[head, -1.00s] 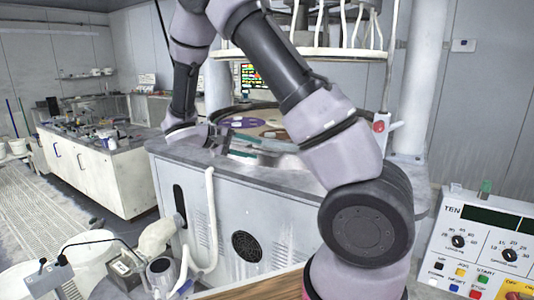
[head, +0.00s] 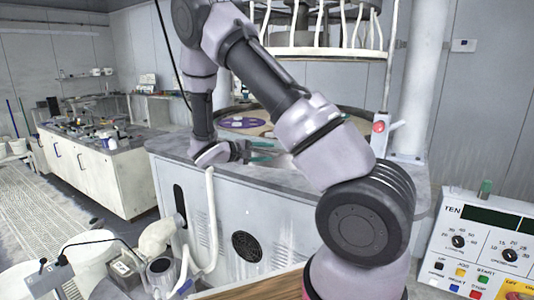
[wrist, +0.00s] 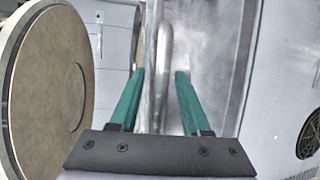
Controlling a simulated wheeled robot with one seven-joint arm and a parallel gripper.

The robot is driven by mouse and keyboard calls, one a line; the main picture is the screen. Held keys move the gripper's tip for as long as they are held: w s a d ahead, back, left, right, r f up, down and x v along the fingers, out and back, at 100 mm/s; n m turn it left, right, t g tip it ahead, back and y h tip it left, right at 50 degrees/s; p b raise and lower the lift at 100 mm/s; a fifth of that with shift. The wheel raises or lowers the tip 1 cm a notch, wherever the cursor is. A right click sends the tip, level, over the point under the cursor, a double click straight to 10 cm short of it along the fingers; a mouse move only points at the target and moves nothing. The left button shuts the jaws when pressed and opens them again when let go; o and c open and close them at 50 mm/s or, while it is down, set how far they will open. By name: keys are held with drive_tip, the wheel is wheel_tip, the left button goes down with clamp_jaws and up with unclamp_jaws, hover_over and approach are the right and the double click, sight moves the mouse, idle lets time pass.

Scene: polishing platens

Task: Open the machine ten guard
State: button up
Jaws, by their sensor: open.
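The machine ten control panel (head: 485,245), labelled TEN, stands at the right of the head view. The machine's grey cabinet (head: 285,235) has a round platen (head: 290,118) on its top. My gripper (head: 268,152) is open just above the worktop's front part, its teal fingers pointing right. In the wrist view, a shiny grey bar (wrist: 164,50) with a rounded end appears between the open fingers. I cannot tell whether it touches them or belongs to the guard. No part is clearly recognisable as the guard; my arm hides much of the worktop.
A white ring with hoses (head: 310,52) hangs above the platen. A red button on a post (head: 379,127) stands at the right. A white pipe (head: 210,225) rises before the cabinet. A round tan disc (wrist: 40,90) fills the wrist view's left side.

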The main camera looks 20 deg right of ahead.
drive_tip(key=shift+d, duration=0.25)
clamp_jaws()
drive_tip(key=shift+f, duration=0.1)
